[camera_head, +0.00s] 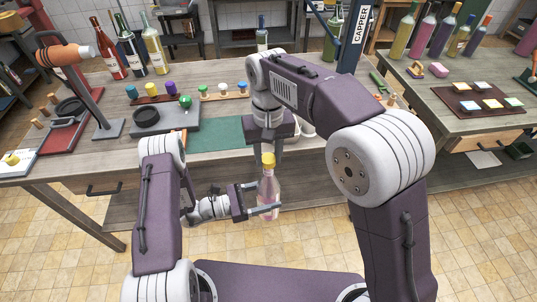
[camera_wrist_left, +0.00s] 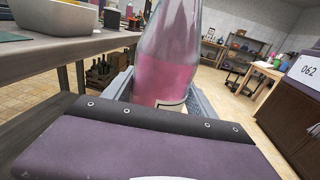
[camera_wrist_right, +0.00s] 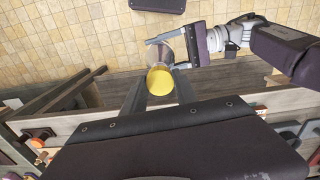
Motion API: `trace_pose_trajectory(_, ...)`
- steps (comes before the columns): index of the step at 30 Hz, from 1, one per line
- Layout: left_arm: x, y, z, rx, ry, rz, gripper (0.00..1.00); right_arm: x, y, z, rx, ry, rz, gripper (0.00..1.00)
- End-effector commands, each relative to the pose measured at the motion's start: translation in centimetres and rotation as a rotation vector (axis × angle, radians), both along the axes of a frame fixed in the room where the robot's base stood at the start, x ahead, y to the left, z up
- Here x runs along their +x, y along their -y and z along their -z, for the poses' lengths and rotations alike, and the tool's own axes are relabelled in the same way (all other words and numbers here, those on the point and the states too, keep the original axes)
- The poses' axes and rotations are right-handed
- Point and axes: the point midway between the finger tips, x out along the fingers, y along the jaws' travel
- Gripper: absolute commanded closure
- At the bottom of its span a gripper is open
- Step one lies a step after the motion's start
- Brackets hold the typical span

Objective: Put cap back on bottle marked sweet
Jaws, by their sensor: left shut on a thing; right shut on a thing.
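A clear bottle with pink liquid (camera_head: 267,192) is held upright in front of the table by my left gripper (camera_head: 268,211). It fills the middle of the left wrist view (camera_wrist_left: 168,62), where a pale label edge shows but no readable word. A yellow cap (camera_head: 268,159) is at the top of the bottle's neck. My right gripper (camera_head: 267,165) points down from above, its fingers on either side of the cap and shut on it. The right wrist view shows the cap (camera_wrist_right: 160,83) lined up over the bottle; I cannot tell whether it is fully seated.
The wooden table (camera_head: 225,172) stands behind the bottle, with a green mat (camera_head: 216,134), a grey tray (camera_head: 188,119), coloured stoppers and several bottles at the back left. A second table at right holds a brown tray (camera_head: 470,103). Open floor lies in front.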

Motion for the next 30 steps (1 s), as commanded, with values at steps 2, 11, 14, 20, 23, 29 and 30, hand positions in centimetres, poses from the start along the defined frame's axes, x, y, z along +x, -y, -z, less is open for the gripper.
trace_pose_trajectory(2,-0.1,0.1,-0.2,-0.002,0.007,0.006,1.0,0.2,-0.1,-0.1,0.003,0.006,0.08,1.0)
trace_pose_trajectory(11,-0.1,0.1,-0.2,-0.003,0.006,0.005,1.0,0.1,-0.1,-0.1,0.003,0.005,0.073,0.4)
trace_pose_trajectory(14,-0.1,0.1,-0.2,-0.003,0.006,0.004,1.0,0.1,-0.1,-0.1,0.003,0.004,0.072,0.4)
trace_pose_trajectory(20,0.0,0.0,-0.2,-0.003,0.006,0.003,1.0,0.1,-0.1,-0.5,0.003,0.004,0.071,0.4)
trace_pose_trajectory(23,0.0,0.0,-0.2,-0.004,0.005,0.003,1.0,0.2,-0.1,-1.9,0.004,0.006,0.071,0.4)
trace_pose_trajectory(29,0.0,0.0,-0.2,-0.004,0.005,0.002,1.0,0.3,-0.2,-6.7,0.005,0.009,0.071,0.4)
trace_pose_trajectory(30,0.0,0.0,-0.2,-0.004,0.005,0.002,1.0,0.4,-0.2,-7.6,0.005,0.008,0.072,0.4)
